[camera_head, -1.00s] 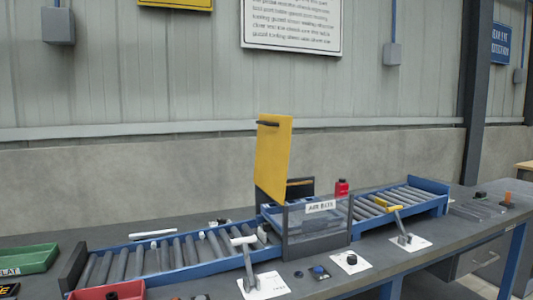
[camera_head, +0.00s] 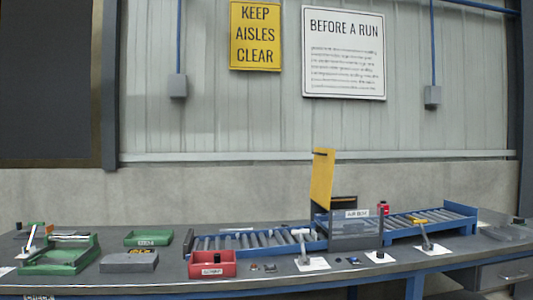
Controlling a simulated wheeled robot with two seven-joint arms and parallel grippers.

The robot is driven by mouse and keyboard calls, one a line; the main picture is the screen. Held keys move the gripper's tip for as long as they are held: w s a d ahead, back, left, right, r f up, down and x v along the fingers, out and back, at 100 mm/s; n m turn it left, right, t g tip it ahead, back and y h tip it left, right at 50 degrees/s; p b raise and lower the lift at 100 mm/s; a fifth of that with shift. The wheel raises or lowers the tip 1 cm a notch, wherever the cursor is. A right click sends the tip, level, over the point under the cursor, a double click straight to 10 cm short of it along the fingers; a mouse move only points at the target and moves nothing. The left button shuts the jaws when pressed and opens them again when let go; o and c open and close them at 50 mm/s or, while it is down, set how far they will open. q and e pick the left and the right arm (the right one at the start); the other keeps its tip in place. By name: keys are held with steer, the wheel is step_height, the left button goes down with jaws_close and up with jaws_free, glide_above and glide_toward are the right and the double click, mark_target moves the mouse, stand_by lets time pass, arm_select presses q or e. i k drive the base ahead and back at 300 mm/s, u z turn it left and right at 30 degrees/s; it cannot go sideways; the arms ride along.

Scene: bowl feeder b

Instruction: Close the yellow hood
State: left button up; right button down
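The yellow hood (camera_head: 322,179) stands open, upright and slightly tilted, with a dark handle bar near its top edge. It rises from the box labelled like "AIR BOX" (camera_head: 357,231), which sits across the roller conveyor at the middle right of the bench. Neither of my grippers shows in the head view.
The roller conveyor (camera_head: 313,245) runs on both sides of the box. Levers on white plates (camera_head: 313,264) (camera_head: 430,249) stand in front. A red bin (camera_head: 212,270), green trays (camera_head: 149,238) and a grey block (camera_head: 129,263) lie on the left of the bench (camera_head: 175,262).

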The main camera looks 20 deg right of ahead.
mark_target(324, 158)
steer(key=u, duration=0.65)
steer(key=i, duration=1.45)
steer(key=z, duration=0.65)
